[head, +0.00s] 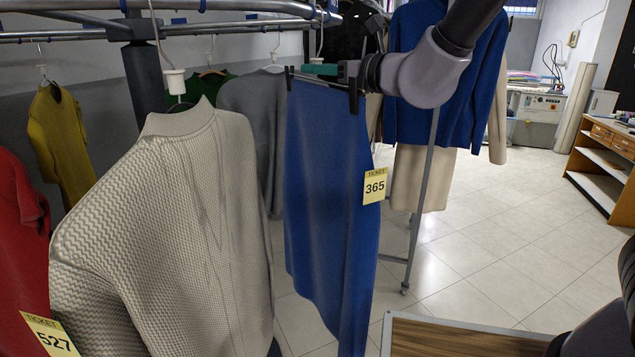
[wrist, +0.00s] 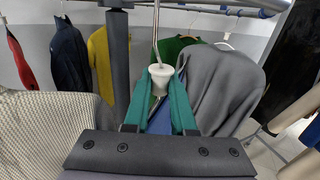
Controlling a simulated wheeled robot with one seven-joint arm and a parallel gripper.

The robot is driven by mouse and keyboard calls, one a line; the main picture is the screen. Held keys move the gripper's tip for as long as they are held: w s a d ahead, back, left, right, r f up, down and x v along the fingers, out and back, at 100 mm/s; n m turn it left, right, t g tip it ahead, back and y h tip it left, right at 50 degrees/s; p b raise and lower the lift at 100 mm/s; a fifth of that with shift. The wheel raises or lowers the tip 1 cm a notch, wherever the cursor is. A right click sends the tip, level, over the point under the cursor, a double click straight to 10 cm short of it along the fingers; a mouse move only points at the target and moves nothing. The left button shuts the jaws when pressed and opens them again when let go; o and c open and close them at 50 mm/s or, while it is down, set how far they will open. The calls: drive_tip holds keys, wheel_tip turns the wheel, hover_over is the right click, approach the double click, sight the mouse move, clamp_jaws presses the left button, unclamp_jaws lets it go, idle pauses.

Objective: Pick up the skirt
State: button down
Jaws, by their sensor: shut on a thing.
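The blue skirt (head: 330,205) hangs from a hanger with black clips (head: 354,95) and carries a yellow ticket 365 (head: 374,186). My gripper (head: 318,68) comes in from the upper right, at the top of this hanger. In the wrist view my gripper (wrist: 160,78) has its teal fingers shut on the white knob of the hanger (wrist: 160,72), below its metal hook. A strip of blue skirt shows between the fingers, mostly hidden by the gripper body. The hook's upper end is near the rail; I cannot tell whether it still rests on it.
A cream knit sweater (head: 180,230) hangs close at left, a grey garment (head: 252,115) behind, and a blue jacket (head: 470,80) at right. The rail (head: 230,27) runs above. A wooden-topped surface (head: 450,338) is at the front. Open floor lies right.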

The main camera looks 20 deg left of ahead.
drive_tip(key=shift+r, duration=0.15)
wheel_tip(320, 180, up, 4)
drive_tip(key=shift+f, duration=0.1)
drive_tip(key=s+d, duration=0.1)
drive_tip(key=d, duration=1.7)
drive_tip(key=shift+s+f, duration=0.2)
drive_tip(key=shift+f, duration=0.05)
